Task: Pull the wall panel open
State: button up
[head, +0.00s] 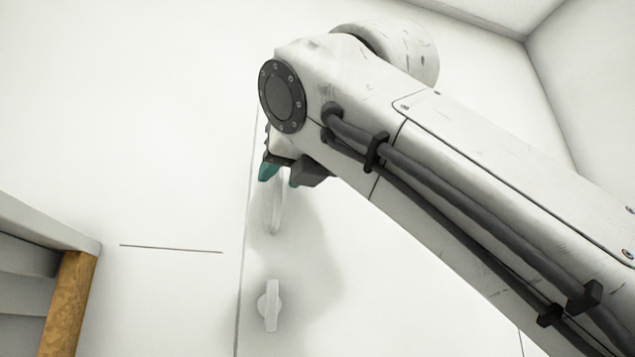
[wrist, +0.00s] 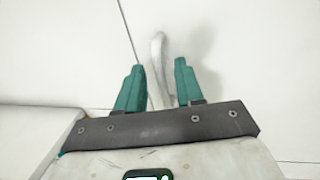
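The white wall panel (head: 400,290) has a seam along its left edge. A white bar handle (head: 275,212) stands out from the panel near that seam, and it also shows in the wrist view (wrist: 158,55). My gripper (head: 279,178) is at the upper part of the handle in the head view. In the wrist view its teal fingers (wrist: 156,80) are apart, one on each side of the handle. A gap shows between the handle and the right finger. The left finger is close to the handle, and I cannot tell whether they touch.
A white knob or latch (head: 270,305) sits on the panel below the handle. A white shelf unit with a wooden post (head: 68,305) stands at the lower left. My arm covers much of the panel's upper right.

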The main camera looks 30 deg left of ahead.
jog(key=shift+w+a, duration=0.2)
jog(key=shift+a, duration=0.05)
jog(key=shift+c, duration=0.5)
grip_shut()
dwell(0.9)
